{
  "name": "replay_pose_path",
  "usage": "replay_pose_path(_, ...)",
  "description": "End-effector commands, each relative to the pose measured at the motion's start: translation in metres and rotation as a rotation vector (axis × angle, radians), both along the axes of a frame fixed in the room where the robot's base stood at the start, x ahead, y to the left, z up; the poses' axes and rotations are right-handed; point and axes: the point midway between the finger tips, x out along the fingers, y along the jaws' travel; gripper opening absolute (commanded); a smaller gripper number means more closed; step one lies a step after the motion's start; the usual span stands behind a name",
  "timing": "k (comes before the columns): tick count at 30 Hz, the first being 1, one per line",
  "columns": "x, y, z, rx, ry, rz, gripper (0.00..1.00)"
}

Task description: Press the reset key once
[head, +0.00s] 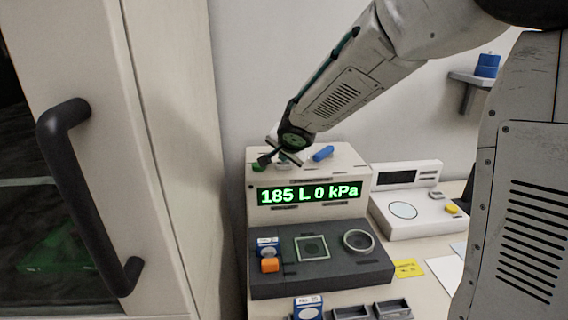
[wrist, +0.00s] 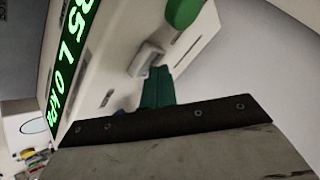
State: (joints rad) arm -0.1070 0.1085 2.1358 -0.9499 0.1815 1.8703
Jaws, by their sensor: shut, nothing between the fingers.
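The classifier unit (head: 308,213) has a cream upper box with a green display (head: 309,194) reading "185 L 0 kPa". On its top are a green knob or key (head: 258,168), also in the wrist view (wrist: 184,12), a pale grey key (wrist: 147,58), and a blue part (head: 323,153). No label shows which one is the reset key. My gripper (head: 266,159) is shut and empty, just over the top of the box. In the wrist view its green fingers (wrist: 158,75) point at the pale grey key, very close to it. I cannot tell whether they touch.
A white scale-like device (head: 407,226) stands right. A cabinet door with a black handle (head: 88,215) is close on the left.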

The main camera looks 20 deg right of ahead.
Motion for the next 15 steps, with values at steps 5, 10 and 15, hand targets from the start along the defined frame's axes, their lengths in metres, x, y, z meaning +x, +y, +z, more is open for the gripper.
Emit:
replay_pose_path(5, -0.0001, -0.0001, -0.0027, 0.000, 0.001, -0.001, 0.00)
replay_pose_path(10, -0.0002, -0.0002, -0.0049, 0.000, 0.001, -0.001, 0.00)
replay_pose_path(15, -0.0002, -0.0002, -0.0070, -0.001, 0.002, -0.001, 0.00)
